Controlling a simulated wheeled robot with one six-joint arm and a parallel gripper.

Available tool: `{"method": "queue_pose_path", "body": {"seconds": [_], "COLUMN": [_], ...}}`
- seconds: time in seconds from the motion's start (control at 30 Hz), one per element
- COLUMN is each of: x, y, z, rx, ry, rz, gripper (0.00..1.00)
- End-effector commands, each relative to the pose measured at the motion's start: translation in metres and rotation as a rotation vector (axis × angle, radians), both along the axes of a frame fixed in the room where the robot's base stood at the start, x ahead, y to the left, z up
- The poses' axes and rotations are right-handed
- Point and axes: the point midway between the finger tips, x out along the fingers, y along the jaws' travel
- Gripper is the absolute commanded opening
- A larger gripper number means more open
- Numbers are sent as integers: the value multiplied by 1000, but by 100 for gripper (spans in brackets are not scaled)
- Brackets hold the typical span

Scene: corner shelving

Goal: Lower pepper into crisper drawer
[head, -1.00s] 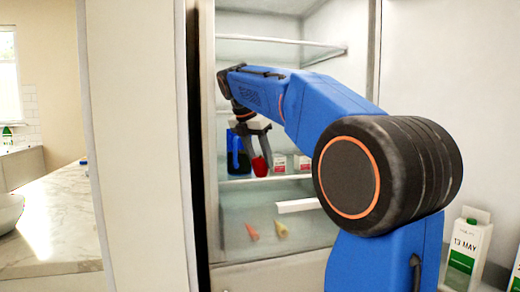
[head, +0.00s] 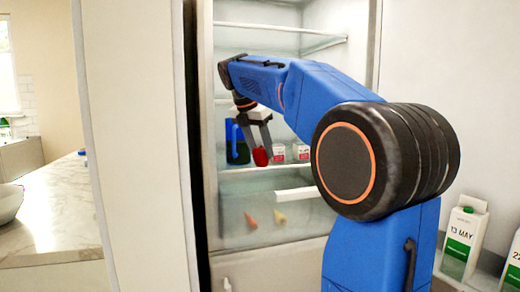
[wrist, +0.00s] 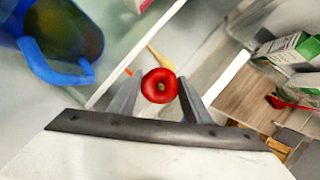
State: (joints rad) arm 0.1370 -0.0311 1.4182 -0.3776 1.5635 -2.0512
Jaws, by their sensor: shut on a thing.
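My gripper (head: 257,150) is inside the open fridge, with its fingers pointing down. It is shut on a red pepper (head: 260,157), which also shows between the two fingertips in the wrist view (wrist: 160,86). The pepper is in front of the middle shelf, above the clear crisper drawer (head: 238,225). The drawer has a white front bar (head: 295,194). An orange carrot-like item (head: 250,220) and a yellowish one (head: 279,217) show through the drawer.
A blue-handled jug (head: 235,142) and small white-and-red cartons (head: 278,152) stand on the shelf (head: 235,172) close to my gripper. A glass shelf (head: 270,42) is above my arm. Green-and-white milk cartons (head: 464,238) stand at the right.

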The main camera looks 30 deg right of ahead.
Motion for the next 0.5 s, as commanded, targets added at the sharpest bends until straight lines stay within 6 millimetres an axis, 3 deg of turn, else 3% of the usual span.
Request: {"method": "queue_pose_path", "body": {"seconds": [0.5], "x": [0], "y": [0], "z": [-9], "rx": [0], "ry": [1], "rz": [0], "gripper": [23]}}
